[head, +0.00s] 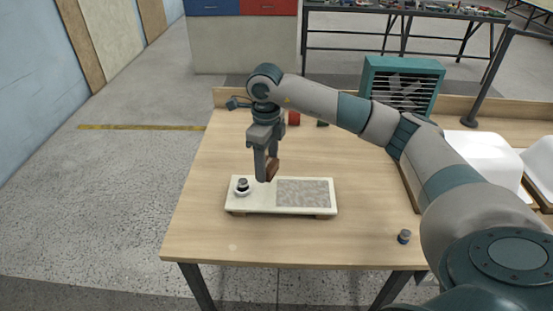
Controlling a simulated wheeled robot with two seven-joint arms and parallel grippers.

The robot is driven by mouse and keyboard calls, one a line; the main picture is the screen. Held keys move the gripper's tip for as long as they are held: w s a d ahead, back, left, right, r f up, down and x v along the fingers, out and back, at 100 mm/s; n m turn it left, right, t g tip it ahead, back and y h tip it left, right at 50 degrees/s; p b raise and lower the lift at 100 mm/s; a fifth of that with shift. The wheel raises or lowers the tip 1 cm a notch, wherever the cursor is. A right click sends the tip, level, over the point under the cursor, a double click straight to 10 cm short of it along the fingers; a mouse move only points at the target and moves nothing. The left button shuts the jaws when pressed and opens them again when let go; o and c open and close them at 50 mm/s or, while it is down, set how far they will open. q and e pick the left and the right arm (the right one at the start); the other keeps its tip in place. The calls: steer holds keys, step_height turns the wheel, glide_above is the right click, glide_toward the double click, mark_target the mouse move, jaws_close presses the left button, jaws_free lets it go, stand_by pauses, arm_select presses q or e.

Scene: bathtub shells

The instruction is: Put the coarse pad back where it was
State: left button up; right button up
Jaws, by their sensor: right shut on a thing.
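My right gripper (266,172) is shut on a reddish-brown block (272,168), which looks like the coarse pad. It holds the block over the middle of a cream board (260,206); I cannot tell whether the block touches the board. The board lies on the wooden table and has a grey speckled rectangle (303,192) on its right part. A small dark-topped round piece with a pale base (242,186) stands at the board's left end. The gripper fingers partly hide the block. My left gripper is out of view.
A small dark blue-grey cylinder (404,237) stands at the table's front right. A red object (294,118) sits at the back. A teal fan-like box (400,84) stands at the back right, with white shells (485,158) further right. The table's left side (205,180) is clear.

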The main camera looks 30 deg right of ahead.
steer(key=s+a+n, duration=0.7)
steer(key=n, duration=0.7)
steer(key=s+a+r+n, duration=0.1)
steer(key=s+a+n, duration=0.6)
steer(key=n, duration=0.8)
steer(key=shift+s+r, duration=0.2)
steer(key=shift+d, duration=0.1)
